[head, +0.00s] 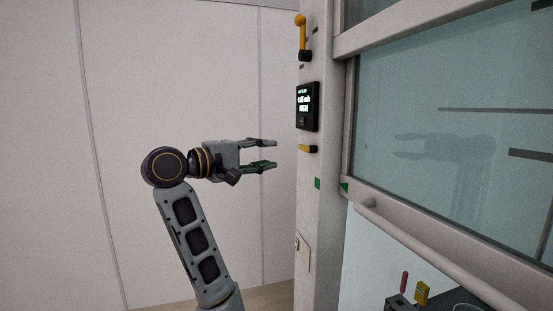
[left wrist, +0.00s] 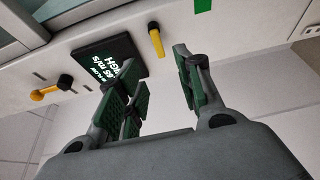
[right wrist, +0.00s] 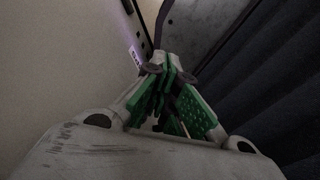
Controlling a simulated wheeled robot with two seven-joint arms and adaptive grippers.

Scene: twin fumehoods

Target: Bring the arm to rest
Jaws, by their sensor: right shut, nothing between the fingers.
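My left gripper (head: 275,154) is open and empty in the head view, raised in front of the pale wall and pointing right at the fumehood's side post (head: 312,205). Its fingers are apart and appear clear of the post. In the left wrist view the open fingers (left wrist: 165,90) show green pads, with the dark display and a yellow lever beyond them. My right gripper (right wrist: 168,95) shows only in the right wrist view. Its fingers are together with nothing between them. The right arm is outside the head view.
The post carries a lit display (head: 307,106), an upper yellow lever (head: 302,35) and a lower yellow lever (head: 308,149). The glass sash (head: 450,130) has a handle bar (head: 430,250). Red and yellow items (head: 421,293) stand below it. Left of my arm is free room before the wall.

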